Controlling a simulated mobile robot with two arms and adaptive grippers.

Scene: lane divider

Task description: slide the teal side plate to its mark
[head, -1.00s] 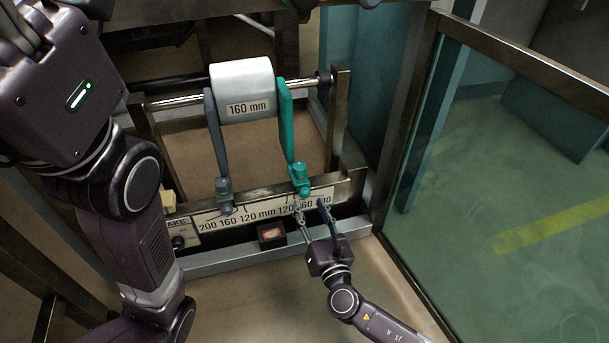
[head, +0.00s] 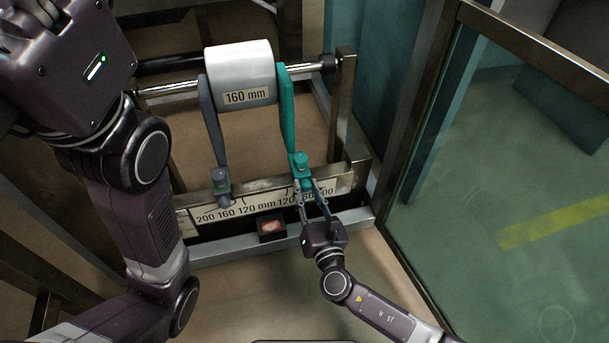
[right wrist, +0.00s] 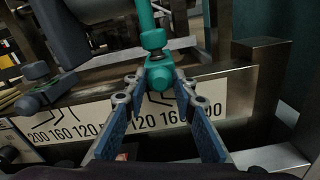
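The teal side plate (head: 287,108) stands upright along the right end of the white roll labelled 160 mm (head: 243,60). Its teal foot (head: 301,163) sits at the rail, above the right-hand half of the scale (head: 252,205). In the right wrist view the foot (right wrist: 160,74) is above the space between the right-hand 120 and 160.
A grey side plate (head: 212,120) stands at the roll's left, its foot (head: 221,184) on the same rail. A dark box with a red top (head: 271,228) sits below the scale. A metal post (head: 343,110) and a glass panel (head: 490,190) bound the right side.

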